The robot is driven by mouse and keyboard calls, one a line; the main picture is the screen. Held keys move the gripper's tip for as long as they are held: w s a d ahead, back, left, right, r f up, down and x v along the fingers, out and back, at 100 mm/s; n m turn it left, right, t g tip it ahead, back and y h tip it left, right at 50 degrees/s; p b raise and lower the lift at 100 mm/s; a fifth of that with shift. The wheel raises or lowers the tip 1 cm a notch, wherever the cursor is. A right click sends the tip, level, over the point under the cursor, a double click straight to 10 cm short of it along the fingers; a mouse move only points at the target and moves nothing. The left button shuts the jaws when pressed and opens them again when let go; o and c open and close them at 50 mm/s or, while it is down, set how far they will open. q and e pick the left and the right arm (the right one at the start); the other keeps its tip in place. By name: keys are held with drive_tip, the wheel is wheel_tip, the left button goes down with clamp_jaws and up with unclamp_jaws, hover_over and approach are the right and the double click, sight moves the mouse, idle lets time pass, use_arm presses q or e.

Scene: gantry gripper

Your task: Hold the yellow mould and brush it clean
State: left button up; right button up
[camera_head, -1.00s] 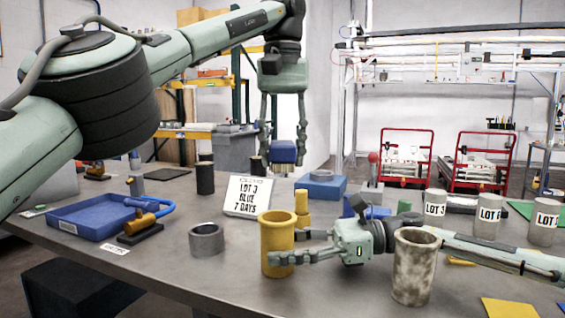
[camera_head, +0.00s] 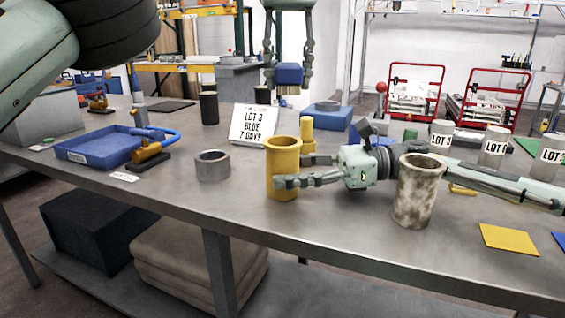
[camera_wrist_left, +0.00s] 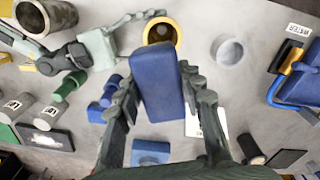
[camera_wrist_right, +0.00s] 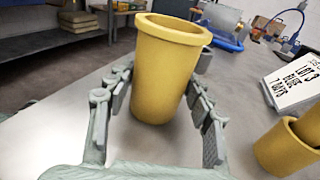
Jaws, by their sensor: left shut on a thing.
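The yellow mould (camera_head: 283,165) is an upright, open-topped cup with a flared rim, standing on the table. It also shows in the right wrist view (camera_wrist_right: 165,75). My right gripper (camera_head: 280,182) reaches in from the right with its fingers on both sides of the mould. I cannot tell whether the fingers press on it. My left gripper (camera_head: 290,72) points down, shut on a blue brush (camera_head: 290,75) with pale bristles facing down. The brush hangs well above and behind the mould, apart from it. In the left wrist view the brush (camera_wrist_left: 157,85) covers part of the scene.
A mottled grey mould (camera_head: 417,200) stands close to my right wrist. A grey ring (camera_head: 212,166), a blue tray (camera_head: 70,154) and a LOT 3 sign (camera_head: 262,125) are nearby. A smaller yellow piece (camera_head: 307,128) stands behind the mould. The table front is mostly clear.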

drive_tip(key=o, duration=0.5)
